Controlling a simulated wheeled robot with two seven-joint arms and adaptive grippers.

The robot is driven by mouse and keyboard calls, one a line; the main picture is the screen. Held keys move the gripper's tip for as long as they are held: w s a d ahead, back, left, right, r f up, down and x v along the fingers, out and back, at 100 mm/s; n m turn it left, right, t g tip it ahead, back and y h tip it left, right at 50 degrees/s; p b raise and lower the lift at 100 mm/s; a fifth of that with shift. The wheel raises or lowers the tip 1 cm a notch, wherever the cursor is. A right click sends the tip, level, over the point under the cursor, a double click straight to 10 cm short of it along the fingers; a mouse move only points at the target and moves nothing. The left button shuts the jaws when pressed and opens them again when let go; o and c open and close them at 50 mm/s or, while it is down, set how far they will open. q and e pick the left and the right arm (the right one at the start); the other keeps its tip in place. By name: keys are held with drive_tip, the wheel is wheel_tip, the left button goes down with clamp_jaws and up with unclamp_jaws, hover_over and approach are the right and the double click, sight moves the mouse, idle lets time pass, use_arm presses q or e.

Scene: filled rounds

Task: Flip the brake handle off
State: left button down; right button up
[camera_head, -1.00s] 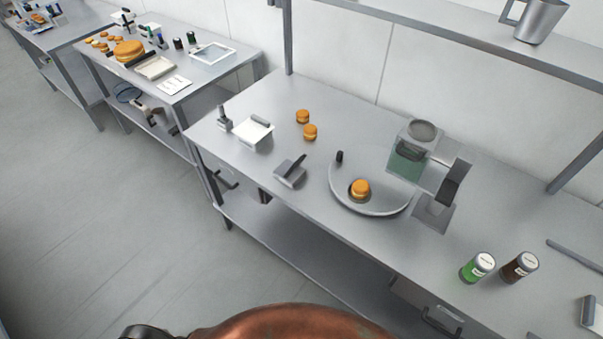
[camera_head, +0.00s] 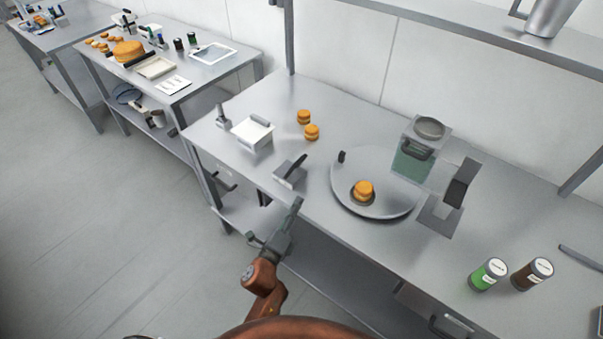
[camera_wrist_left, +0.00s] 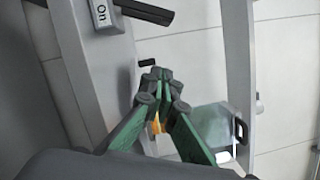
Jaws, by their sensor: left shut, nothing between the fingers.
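The brake handle (camera_head: 295,165) is a black lever on a small grey block at the front edge of the table. In the left wrist view the black lever (camera_wrist_left: 146,12) sticks out to the right of the block, at the top, with an "On" label (camera_wrist_left: 101,14) beside it. My left gripper (camera_head: 298,201) is shut and empty, just in front of the table edge and below the block in the picture. In the left wrist view its green-and-grey fingers (camera_wrist_left: 157,74) meet below the lever, apart from it. My right gripper is not in view.
A round turntable (camera_head: 345,197) right of the brake bears a filled round (camera_head: 363,189). A dispenser (camera_head: 412,160) stands over its far right side. Two rounds (camera_head: 304,117) and a white tray (camera_head: 250,131) lie behind and left. Green and brown jars (camera_head: 488,273) stand at right.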

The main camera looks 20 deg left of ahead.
sight(295, 167)
use_arm(q)
drive_tip(key=shift+w, duration=0.1)
drive_tip(key=w, duration=0.3)
drive_tip(key=w+d, duration=0.1)
drive_tip(key=w, duration=0.2)
drive_tip(key=w+r, duration=0.1)
drive_tip(key=w, duration=0.2)
drive_tip(key=shift+w+d, duration=0.15)
drive_tip(key=shift+w, duration=0.2)
drive_tip(key=a, duration=0.1)
drive_tip(key=w+a+r+p, duration=0.1)
drive_tip(key=a, duration=0.1)
drive_tip(key=shift+w+a+r, duration=0.15)
drive_tip(key=shift+a+r, duration=0.1)
drive_tip(key=shift+r, duration=0.1)
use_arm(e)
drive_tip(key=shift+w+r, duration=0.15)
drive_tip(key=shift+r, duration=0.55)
use_arm(q)
drive_tip(key=shift+r, duration=0.1)
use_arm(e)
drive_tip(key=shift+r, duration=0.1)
